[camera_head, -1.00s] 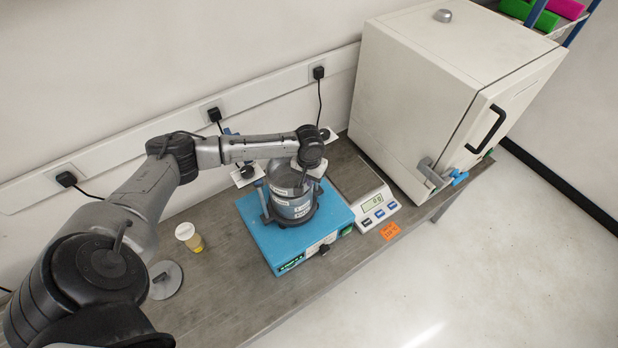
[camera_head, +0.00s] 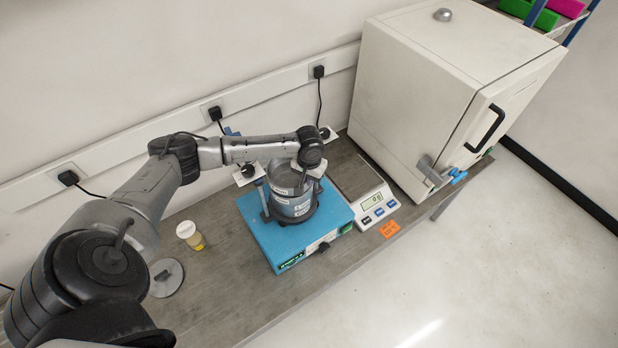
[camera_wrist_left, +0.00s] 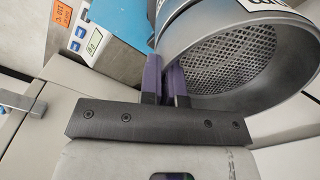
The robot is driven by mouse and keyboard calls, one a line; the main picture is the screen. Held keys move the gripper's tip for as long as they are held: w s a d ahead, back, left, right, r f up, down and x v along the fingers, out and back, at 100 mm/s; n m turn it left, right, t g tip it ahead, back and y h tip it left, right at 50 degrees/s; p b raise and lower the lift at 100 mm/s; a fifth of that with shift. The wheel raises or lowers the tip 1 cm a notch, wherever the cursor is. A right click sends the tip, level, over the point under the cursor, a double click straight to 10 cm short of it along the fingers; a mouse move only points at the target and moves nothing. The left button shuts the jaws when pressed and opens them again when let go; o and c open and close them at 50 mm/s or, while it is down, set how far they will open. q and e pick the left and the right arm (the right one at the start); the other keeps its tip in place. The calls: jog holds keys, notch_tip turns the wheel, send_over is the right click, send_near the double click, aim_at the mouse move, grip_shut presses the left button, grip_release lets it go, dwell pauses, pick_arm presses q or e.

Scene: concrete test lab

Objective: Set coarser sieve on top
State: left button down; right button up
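A stack of grey metal sieves (camera_head: 294,206) with white labels stands on the blue shaker (camera_head: 338,211), between the shaker's uprights. My left gripper (camera_head: 298,168) is at the stack's top, its fingers hidden in the head view. In the left wrist view, the purple fingers (camera_wrist_left: 166,82) are close together at the near wall of a sieve with a wire-mesh floor (camera_wrist_left: 235,62), one finger inside and one outside. They look shut on that wall. Whether this sieve rests fully level on the one below cannot be told. My right gripper is not in view.
A balance (camera_head: 376,205) and an orange note (camera_head: 390,229) are right of the shaker. A large white oven (camera_head: 430,90) stands behind them. A small jar (camera_head: 190,236) and a grey round lid (camera_head: 166,278) lie left on the bench. The front bench strip is clear.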

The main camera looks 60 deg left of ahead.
pick_arm(q)
jog(key=shift+f, duration=0.5)
dwell(0.4)
jog(key=shift+f+p, duration=0.1)
jog(key=shift+p, duration=0.3)
jog(key=c, duration=1.2)
grip_release()
jog(key=shift+c, duration=0.2)
jog(key=shift+f, duration=0.1)
jog(key=shift+r+p, duration=1.1)
jog(key=shift+p, duration=0.15)
jog(key=shift+r+p, duration=1.45)
jog(key=shift+p, duration=0.3)
